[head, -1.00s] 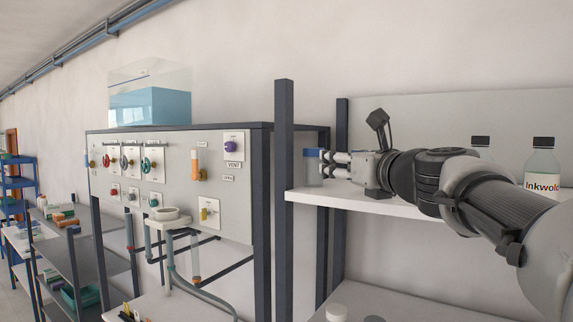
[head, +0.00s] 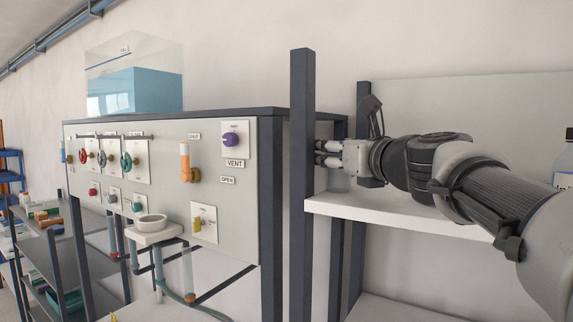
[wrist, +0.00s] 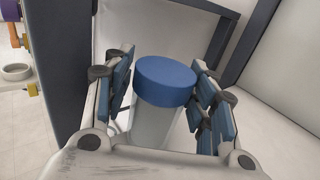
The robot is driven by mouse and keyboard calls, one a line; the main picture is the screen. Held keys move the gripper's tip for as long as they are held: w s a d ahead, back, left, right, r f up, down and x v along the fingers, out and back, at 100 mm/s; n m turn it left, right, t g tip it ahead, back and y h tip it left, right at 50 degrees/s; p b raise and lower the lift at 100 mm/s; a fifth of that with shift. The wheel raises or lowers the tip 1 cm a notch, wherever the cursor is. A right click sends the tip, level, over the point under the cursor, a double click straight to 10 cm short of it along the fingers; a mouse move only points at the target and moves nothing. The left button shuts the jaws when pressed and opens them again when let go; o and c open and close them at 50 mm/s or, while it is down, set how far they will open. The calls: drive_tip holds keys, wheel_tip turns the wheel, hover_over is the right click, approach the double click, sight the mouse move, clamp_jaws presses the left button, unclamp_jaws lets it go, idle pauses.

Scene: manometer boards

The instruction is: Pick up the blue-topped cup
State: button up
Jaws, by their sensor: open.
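The blue-topped cup shows in the wrist view, with its round blue lid (wrist: 166,80) and pale, see-through body (wrist: 155,125). It stands upright between the two fingers of my gripper (wrist: 165,68). The fingers are open on either side of it, with a gap visible on the right; on the left I cannot tell whether they touch. In the head view my gripper (head: 322,153) points left just above the white shelf (head: 400,211), beside the dark front post. The cup is mostly hidden there behind the gripper and post.
A dark upright post (head: 303,130) stands close to my fingertips. Left of it is the manometer board (head: 130,175) with valves and a clear tank (head: 135,85) on top. A bottle (head: 563,165) is cut off at the right edge. The shelf's front right part is clear.

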drive_tip(key=shift+w+f, duration=0.1)
drive_tip(key=shift+w, duration=0.55)
drive_tip(key=s, duration=0.1)
drive_tip(key=s+r, duration=0.1)
drive_tip(key=shift+s+d, duration=0.3)
drive_tip(key=shift+s, duration=0.05)
drive_tip(key=shift+c, duration=0.8)
drive_tip(key=shift+w+a+f, duration=0.2)
drive_tip(key=shift+w+f, duration=0.15)
drive_tip(key=shift+w, duration=0.35)
drive_tip(key=c, duration=0.4)
drive_tip(key=shift+s+d+r, duration=0.1)
drive_tip(key=shift+s, duration=0.2)
drive_tip(key=c, duration=0.4)
drive_tip(key=shift+o, duration=0.2)
drive_tip(key=shift+w, duration=0.1)
wheel_tip(320, 180, up, 28)
drive_tip(key=p, duration=1.1)
